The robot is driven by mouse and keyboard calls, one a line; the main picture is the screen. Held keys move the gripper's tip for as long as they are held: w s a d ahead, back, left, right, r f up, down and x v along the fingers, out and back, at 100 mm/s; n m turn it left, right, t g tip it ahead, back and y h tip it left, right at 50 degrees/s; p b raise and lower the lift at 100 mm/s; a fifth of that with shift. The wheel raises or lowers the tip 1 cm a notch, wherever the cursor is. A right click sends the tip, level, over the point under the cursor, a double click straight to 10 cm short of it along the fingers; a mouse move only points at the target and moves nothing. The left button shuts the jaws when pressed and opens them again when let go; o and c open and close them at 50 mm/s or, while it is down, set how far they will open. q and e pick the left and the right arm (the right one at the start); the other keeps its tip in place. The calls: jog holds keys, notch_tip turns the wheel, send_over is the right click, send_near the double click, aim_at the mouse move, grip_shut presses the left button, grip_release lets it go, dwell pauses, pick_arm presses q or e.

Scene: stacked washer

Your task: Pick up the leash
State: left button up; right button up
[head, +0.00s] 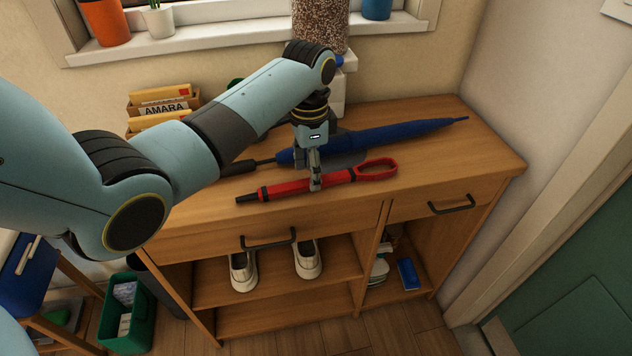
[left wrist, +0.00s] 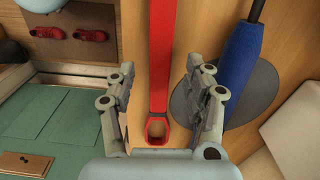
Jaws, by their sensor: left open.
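The red leash (head: 290,187) lies along the front of the wooden cabinet top, its loop (head: 377,168) at the right and a black end at the left. In the left wrist view the red strap (left wrist: 159,60) runs down the middle, with the loop at the bottom. My left gripper (head: 315,182) points down over the leash's middle. In the left wrist view its fingers (left wrist: 159,80) are open, one on each side of the strap, with nothing gripped. I cannot tell how far the fingertips are above the wood. My right gripper is not in view.
A blue umbrella (head: 400,132) lies just behind the leash; it also shows in the left wrist view (left wrist: 236,65), partly over a dark round mat (left wrist: 258,95). Letter boxes (head: 165,103) and a bean-filled container (head: 320,22) stand at the back. The cabinet top's right end is clear.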

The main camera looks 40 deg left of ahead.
pick_arm(q)
notch_tip(320, 180, down, 2)
jog(key=shift+f, duration=0.25)
grip_shut()
jog(key=shift+r, duration=0.15)
